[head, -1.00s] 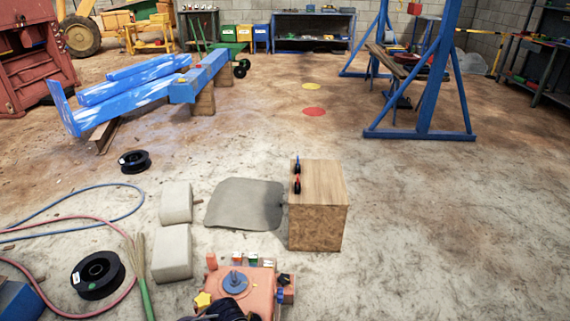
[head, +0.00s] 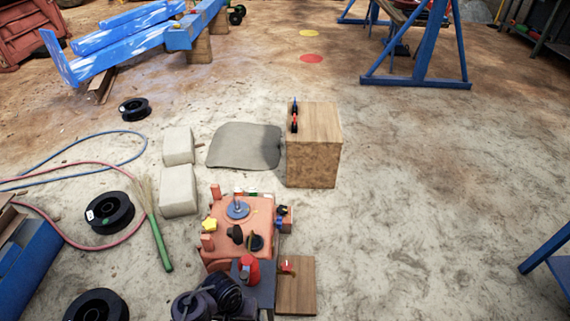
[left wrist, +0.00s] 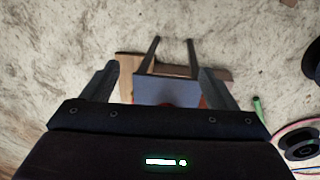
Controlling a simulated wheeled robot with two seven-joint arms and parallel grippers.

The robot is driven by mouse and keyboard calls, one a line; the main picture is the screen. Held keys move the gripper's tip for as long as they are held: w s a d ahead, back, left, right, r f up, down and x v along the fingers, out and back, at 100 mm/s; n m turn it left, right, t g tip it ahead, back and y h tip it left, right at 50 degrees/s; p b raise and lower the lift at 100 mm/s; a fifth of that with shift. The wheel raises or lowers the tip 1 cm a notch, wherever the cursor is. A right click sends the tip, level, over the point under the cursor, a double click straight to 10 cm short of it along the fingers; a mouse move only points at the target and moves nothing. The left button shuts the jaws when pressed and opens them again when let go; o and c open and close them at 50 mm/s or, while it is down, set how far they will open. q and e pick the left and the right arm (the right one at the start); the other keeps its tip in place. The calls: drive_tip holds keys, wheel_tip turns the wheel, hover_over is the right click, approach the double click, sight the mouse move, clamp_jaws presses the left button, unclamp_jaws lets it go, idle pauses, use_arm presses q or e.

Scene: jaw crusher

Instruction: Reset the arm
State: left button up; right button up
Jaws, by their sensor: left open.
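My left gripper (left wrist: 158,85) shows in the left wrist view, its two dark fingers spread apart. I see nothing held between them. Beyond the fingers are a blue-grey flat surface (left wrist: 168,91) with two dark bars and a brown wooden piece (left wrist: 130,73); I cannot tell their distance from the fingertips. Neither gripper can be made out in the head view. An orange machine (head: 238,215) stands at the bottom middle there, with a yellow knob and a red part. Dark rounded parts at the bottom edge are partly cut off, and I cannot tell what they are.
A wooden block (head: 312,160) stands behind the machine, with a grey mat (head: 245,146) and two pale blocks (head: 179,190) to its left. Black spools (head: 109,213), hoses and a broom (head: 158,235) lie at left. A blue frame (head: 425,82) stands back right. Right floor is mostly clear.

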use_arm(q)
drive_tip(key=s+a+f+m+t, duration=0.1)
drive_tip(key=s+a+f, duration=0.2)
drive_tip(key=s+f, duration=0.25)
drive_tip(key=s+a+f+t, duration=0.1)
drive_tip(key=s+a+f, duration=0.3)
drive_tip(key=s+f, duration=0.15)
drive_tip(key=s+a+f+p, duration=0.1)
drive_tip(key=s+a+p, duration=0.1)
drive_tip(key=s+p, duration=0.4)
drive_tip(key=s+a+f+g+y+p, duration=0.1)
drive_tip(key=s+a+p, duration=0.1)
drive_tip(key=s+p, duration=0.5)
drive_tip(key=s, duration=0.2)
drive_tip(key=shift+s+a+m, duration=0.25)
drive_tip(key=shift+s+m, duration=0.05)
drive_tip(key=shift+s, duration=0.05)
use_arm(e)
drive_tip(key=s+d, duration=0.4)
drive_tip(key=s, duration=1.2)
drive_tip(key=shift+s+f+g, duration=0.15)
drive_tip(key=shift+f+g, duration=0.15)
drive_tip(key=shift+f, duration=0.1)
